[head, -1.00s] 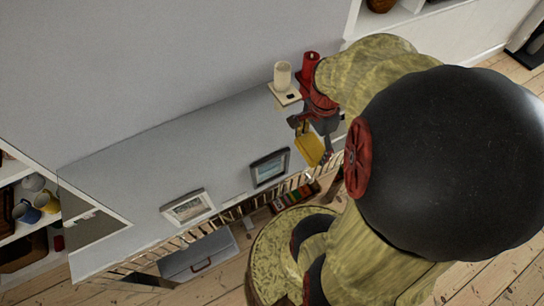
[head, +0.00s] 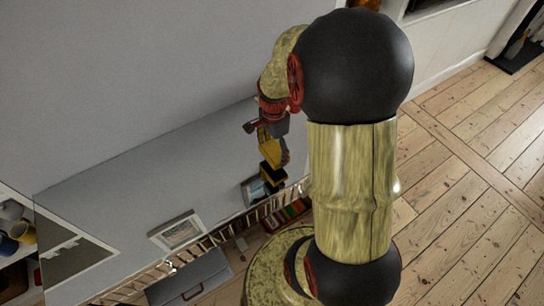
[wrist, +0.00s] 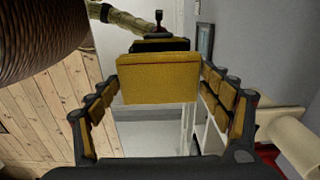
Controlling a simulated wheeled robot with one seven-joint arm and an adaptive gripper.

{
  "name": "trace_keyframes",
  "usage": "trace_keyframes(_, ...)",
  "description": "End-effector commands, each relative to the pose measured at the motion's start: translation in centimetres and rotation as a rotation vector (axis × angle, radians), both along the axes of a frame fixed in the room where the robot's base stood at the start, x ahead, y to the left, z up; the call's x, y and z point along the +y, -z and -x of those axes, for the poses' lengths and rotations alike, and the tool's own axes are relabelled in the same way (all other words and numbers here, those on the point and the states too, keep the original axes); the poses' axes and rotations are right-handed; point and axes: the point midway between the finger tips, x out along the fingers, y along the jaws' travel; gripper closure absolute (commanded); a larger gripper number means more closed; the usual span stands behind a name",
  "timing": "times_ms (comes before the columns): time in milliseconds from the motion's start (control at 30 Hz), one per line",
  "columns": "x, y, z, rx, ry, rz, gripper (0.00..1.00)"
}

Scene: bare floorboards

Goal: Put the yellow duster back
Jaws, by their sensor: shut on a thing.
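The yellow duster (wrist: 158,80) shows in the wrist view as a mustard-yellow block with a dark top. The duster (head: 272,177) shows there as a small yellow and black shape just below the fingers. It is clear of the floor. A dark knob stands up behind it in the wrist view; I cannot tell what it belongs to.
A framed picture (head: 178,230) stands left of my gripper. A shelf with mugs (head: 22,232) is at the left edge. A brown ribbed thing (wrist: 35,35) is close in the wrist view. Floorboards at right are clear.

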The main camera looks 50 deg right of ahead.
Motion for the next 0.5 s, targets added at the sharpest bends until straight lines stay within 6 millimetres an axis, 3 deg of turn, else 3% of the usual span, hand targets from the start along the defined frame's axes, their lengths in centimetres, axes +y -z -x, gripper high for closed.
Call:
trace_keyframes(333,0.0,3.9,-0.8,0.002,0.001,-0.001,0.41)
trace_keyframes(500,-0.1,4.0,-0.8,-0.001,0.001,0.000,0.41)
